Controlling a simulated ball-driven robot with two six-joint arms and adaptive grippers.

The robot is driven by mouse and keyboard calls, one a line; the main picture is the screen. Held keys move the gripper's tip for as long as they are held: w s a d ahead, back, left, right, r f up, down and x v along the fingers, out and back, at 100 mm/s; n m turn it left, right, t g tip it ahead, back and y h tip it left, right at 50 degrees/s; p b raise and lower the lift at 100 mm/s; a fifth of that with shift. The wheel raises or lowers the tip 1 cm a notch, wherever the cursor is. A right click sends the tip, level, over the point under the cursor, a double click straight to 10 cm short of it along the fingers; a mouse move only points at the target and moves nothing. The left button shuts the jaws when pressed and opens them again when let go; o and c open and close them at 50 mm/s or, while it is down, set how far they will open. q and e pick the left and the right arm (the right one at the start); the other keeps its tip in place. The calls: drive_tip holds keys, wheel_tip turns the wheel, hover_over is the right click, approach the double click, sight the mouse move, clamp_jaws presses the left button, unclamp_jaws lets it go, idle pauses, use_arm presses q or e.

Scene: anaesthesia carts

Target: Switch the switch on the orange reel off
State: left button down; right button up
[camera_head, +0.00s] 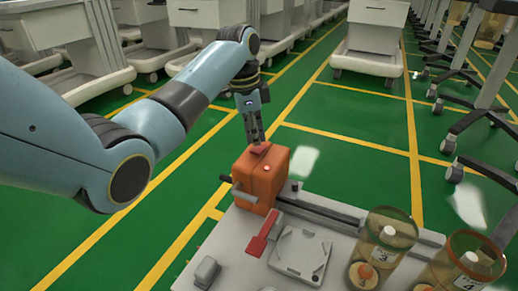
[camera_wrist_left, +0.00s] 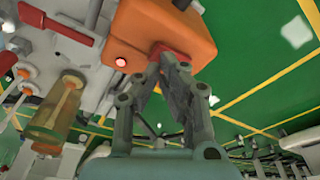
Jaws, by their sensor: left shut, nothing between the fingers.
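The orange reel (camera_head: 258,182) is a box-shaped housing at the back left corner of the grey cart top. A red switch (camera_head: 260,149) sits on its top, and a small pale red lamp (camera_head: 266,168) is on its face. My left gripper (camera_head: 256,139) is shut and empty, pointing down with its tips at the switch. In the left wrist view the fingertips (camera_wrist_left: 170,62) overlap the red switch (camera_wrist_left: 166,49) on the orange reel (camera_wrist_left: 150,25); whether they touch it I cannot tell. The lamp (camera_wrist_left: 121,61) glows there. My right gripper is not in view.
The cart top (camera_head: 232,240) also holds a red lever (camera_head: 263,234), a pale square tray (camera_head: 300,252), a grey block (camera_head: 207,271) and amber jars (camera_head: 388,243). White carts (camera_head: 372,38) stand behind.

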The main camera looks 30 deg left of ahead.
sight(256, 150)
use_arm(q)
drive_tip(key=shift+f, duration=1.15)
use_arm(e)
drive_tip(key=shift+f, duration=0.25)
use_arm(q)
drive_tip(key=shift+r+p, duration=0.7)
drive_tip(key=shift+r, duration=0.3)
drive_tip(key=shift+r+p, duration=0.55)
drive_tip(key=shift+p, duration=0.05)
drive_tip(key=shift+r+p, duration=0.45)
drive_tip(key=shift+p, duration=0.05)
drive_tip(key=shift+r+p, duration=0.8)
drive_tip(key=shift+p, duration=0.05)
drive_tip(key=shift+r+p, duration=0.75)
drive_tip(key=shift+p, duration=0.05)
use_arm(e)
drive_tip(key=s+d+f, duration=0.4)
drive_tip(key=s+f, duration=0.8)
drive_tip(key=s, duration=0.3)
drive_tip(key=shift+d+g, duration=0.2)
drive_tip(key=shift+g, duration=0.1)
